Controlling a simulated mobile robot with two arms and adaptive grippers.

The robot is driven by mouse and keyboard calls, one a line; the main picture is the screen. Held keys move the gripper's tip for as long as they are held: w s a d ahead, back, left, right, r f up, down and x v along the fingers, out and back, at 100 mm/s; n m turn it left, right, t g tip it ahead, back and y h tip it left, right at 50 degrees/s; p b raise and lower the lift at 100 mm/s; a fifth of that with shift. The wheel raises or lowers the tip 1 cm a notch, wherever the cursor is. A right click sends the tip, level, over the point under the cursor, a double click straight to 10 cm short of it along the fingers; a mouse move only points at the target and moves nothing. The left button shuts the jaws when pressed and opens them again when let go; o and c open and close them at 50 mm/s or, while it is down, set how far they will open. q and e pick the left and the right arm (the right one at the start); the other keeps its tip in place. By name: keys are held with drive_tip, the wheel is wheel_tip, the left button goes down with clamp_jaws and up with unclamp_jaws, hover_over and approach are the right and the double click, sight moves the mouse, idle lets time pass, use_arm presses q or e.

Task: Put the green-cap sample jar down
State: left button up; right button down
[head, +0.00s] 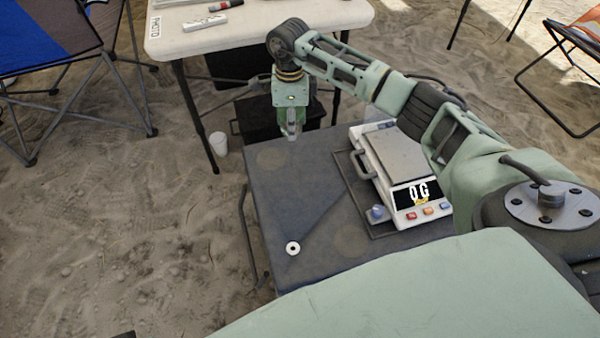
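My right arm reaches in from the right, and its gripper (292,132) points down over the far edge of the dark grey table (310,190). Its fingers look close together. A patch of darker green shows around them, but it is too small to tell whether this is the green-cap sample jar or part of the gripper. No jar can be made out clearly elsewhere. My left gripper is out of view.
A scale (398,150) reading "0 G" stands at the table's right. A small white ring-shaped item (292,248) lies near the front left. A white folding table (260,28) stands behind, with a white cup (218,145) on the sand. The table's left and middle are mostly clear.

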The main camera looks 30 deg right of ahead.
drive_tip(key=shift+w+d+f+m+b, duration=0.3)
drive_tip(key=shift+w+f+m, duration=0.15)
drive_tip(key=shift+m, duration=0.25)
hover_over(290, 190)
wheel_tip(290, 190, down, 7)
drive_tip(key=shift+w, duration=0.1)
drive_tip(key=shift+f+b, duration=0.35)
wheel_tip(290, 190, down, 3)
drive_tip(key=shift+f+b, duration=0.1)
drive_tip(key=shift+b, duration=0.35)
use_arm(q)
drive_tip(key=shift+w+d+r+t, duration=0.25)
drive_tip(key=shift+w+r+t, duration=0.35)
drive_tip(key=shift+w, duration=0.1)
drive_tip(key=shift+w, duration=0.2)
use_arm(e)
drive_tip(key=shift+f, duration=0.15)
drive_tip(key=c, duration=1)
unclamp_jaws()
drive_tip(key=shift+c, duration=0.2)
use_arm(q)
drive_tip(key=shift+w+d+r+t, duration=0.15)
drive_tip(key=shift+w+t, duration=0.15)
